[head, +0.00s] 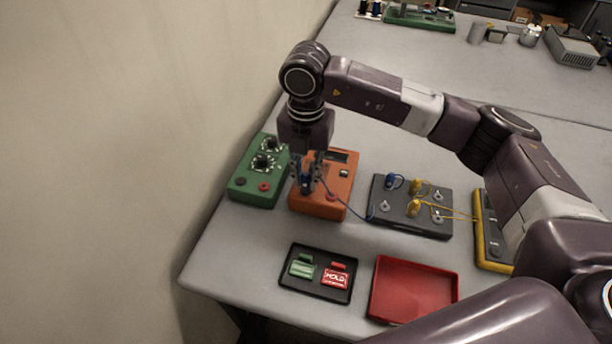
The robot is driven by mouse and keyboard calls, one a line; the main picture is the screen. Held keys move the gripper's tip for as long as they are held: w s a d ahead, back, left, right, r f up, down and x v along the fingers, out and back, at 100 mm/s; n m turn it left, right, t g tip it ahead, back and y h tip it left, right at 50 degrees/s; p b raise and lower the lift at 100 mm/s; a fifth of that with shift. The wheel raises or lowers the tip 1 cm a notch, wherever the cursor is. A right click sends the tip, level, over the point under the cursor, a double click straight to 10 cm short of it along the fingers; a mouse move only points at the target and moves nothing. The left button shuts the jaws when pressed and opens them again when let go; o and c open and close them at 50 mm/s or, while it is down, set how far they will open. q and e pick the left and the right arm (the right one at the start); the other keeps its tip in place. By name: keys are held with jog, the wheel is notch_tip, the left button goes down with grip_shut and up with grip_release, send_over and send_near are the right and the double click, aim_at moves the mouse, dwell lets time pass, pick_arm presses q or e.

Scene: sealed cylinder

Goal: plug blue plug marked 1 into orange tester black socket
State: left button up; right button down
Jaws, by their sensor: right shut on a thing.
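The orange tester (340,185) stands on the grey table between a green box and a dark panel. My right gripper (306,178) is over its left part, pointing down, shut on a blue plug (306,184). A blue cable runs from this plug to the dark panel. The plug's number is too small to read. A red socket (331,197) shows on the tester's front right. The black socket is not visible; the gripper and plug cover that part of the tester. I cannot tell whether the plug touches the tester. My left gripper is not in view.
A green box (245,187) with two knobs stands close on the left. The dark panel (412,222) on the right carries another blue plug (391,180) and yellow plugs. A black tray (318,290) and an empty red tray (390,300) lie in front. A yellow box (484,232) is farther right.

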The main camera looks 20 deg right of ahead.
aim_at(306, 174)
jog(key=shift+f+b, duration=0.55)
jog(key=shift+f, duration=0.05)
dwell(0.3)
jog(key=c, duration=1.8)
grip_release()
jog(key=shift+o, duration=0.2)
jog(key=shift+r, duration=0.1)
notch_tip(306, 174, up, 12)
jog(key=shift+f, duration=0.1)
